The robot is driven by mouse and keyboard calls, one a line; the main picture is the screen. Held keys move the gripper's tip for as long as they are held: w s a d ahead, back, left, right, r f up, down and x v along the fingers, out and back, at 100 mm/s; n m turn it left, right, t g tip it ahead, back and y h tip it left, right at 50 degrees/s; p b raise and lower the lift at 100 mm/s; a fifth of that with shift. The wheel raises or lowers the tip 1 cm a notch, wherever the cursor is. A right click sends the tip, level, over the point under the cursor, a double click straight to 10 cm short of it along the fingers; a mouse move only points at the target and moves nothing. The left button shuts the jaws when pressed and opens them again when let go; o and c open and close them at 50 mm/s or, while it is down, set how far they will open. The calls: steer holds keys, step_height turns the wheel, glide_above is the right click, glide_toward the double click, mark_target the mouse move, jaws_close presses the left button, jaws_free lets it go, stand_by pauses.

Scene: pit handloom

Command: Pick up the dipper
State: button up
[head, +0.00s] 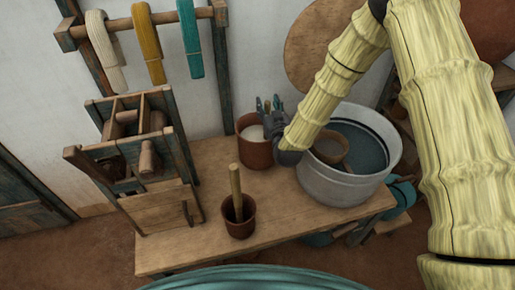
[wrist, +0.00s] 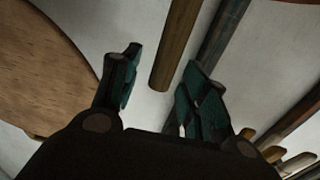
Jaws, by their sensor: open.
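A brown, bowl-shaped thing (head: 331,147), which looks like the dipper, sits inside the grey metal tub (head: 338,190) over dark liquid. My arm hides part of it, and I cannot make out its handle in the head view. My gripper (head: 268,103) is open, to the left of the tub and above a brown pot with white contents (head: 256,154). In the wrist view my gripper (wrist: 155,95) has its fingers apart with nothing held. A wooden rod (wrist: 175,45) shows beyond the gap between them; I cannot tell what it belongs to.
A brown pot (head: 240,228) with an upright stick (head: 236,190) stands on the front of the wooden table (head: 180,249). A wooden frame device (head: 140,165) stands at the left. Yarn hanks (head: 147,42) hang from a rail. A round board (head: 315,50) is at the wall.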

steer(key=shift+w+a, duration=0.15)
steer(key=shift+w, duration=0.25)
jaws_close()
step_height(320, 180, up, 22)
steer(key=shift+p, duration=0.4)
stand_by(0.8)
